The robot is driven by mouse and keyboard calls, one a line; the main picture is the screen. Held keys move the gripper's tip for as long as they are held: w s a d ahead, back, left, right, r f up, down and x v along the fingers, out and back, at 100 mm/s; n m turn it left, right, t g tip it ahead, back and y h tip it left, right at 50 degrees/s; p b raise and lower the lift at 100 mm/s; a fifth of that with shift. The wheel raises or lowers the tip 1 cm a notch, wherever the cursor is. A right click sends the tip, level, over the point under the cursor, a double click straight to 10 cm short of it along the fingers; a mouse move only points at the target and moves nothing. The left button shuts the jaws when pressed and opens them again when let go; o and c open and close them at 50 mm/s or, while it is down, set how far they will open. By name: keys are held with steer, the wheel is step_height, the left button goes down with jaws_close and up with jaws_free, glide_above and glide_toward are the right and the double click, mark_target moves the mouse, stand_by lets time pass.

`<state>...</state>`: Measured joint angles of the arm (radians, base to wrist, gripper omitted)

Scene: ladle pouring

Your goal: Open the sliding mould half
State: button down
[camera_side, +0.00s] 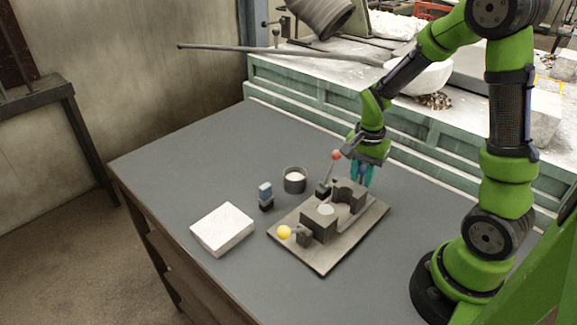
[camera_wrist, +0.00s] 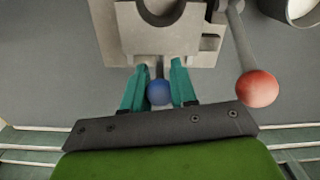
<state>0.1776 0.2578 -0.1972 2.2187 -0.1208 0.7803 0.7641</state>
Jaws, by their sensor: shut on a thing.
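The mould stands on a flat brown base plate (camera_side: 351,243). The sliding mould half (camera_side: 350,194), a dark block with a rounded hollow, is at the plate's back end; it also shows at the top of the wrist view (camera_wrist: 130,38). The other mould half (camera_side: 318,226) stands in front, with a pale round piece (camera_side: 326,209) between them. The halves look apart. My gripper (camera_side: 362,178) is at the sliding half's back side. In the wrist view its teal fingers (camera_wrist: 159,72) are shut around the stem of a blue ball knob (camera_wrist: 159,92) on that half.
A red-knobbed lever (camera_side: 336,155) rises close beside my gripper; its ball (camera_wrist: 257,88) is right of the fingers. A yellow knob (camera_side: 284,232) is at the plate's front.

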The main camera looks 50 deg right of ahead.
steer(key=shift+d, duration=0.6)
steer(key=c, duration=0.9)
jaws_free()
steer(key=shift+r, duration=0.1)
steer(key=shift+r, duration=0.2)
step_height(320, 180, up, 16)
steer(key=shift+r, duration=0.2)
